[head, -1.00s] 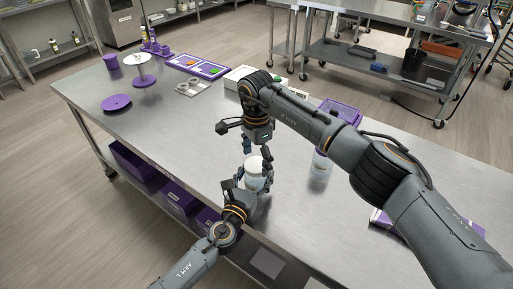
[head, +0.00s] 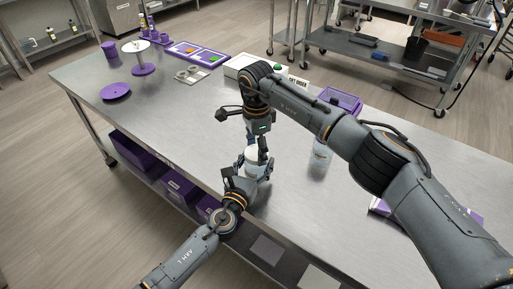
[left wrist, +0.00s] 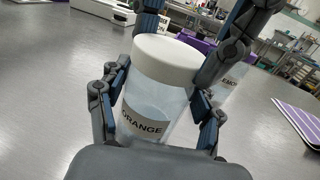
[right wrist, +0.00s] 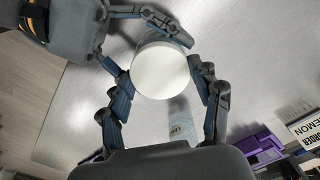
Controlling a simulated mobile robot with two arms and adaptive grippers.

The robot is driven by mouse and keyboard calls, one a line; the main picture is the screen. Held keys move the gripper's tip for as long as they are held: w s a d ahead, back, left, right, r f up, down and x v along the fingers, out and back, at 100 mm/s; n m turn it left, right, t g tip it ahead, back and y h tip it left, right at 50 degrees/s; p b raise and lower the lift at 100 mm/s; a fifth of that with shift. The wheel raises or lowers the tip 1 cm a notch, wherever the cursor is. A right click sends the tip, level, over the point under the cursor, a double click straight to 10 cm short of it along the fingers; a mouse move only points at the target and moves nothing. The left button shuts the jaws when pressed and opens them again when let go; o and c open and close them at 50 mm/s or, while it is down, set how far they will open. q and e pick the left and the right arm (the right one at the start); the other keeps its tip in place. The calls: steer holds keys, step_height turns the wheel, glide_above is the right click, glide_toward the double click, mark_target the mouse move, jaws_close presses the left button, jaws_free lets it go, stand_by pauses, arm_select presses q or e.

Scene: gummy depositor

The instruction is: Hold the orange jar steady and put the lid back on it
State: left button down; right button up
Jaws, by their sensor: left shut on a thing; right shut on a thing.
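The orange jar (left wrist: 147,112) is a clear jar with an ORANGE label, upright on the steel table. Its white lid (left wrist: 166,58) sits on top and looks level; whether it is fully seated I cannot tell. My left gripper (head: 252,174) is shut around the jar's body, with a finger on each side in the left wrist view (left wrist: 160,95). My right gripper (head: 258,151) comes from above and is shut on the lid, its fingertips at opposite sides of the white disc in the right wrist view (right wrist: 161,80). In the head view the fingers partly hide the jar.
A second jar, labelled lemon (head: 321,155), stands to the right, near a purple bin (head: 340,100). A white box with a green button (head: 243,66) is behind. A purple disc (head: 116,91) and a stand (head: 140,62) are far left. The table's left middle is clear.

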steer(key=m, duration=0.6)
steer(key=shift+m, duration=0.3)
steer(key=m, duration=0.4)
steer(key=shift+f, duration=0.1)
steer(key=m, duration=0.6)
steer(key=shift+m, duration=0.3)
steer(key=m, duration=0.5)
steer(key=o, duration=1.3)
steer(key=shift+c, duration=0.2)
steer(key=shift+r, duration=2.3)
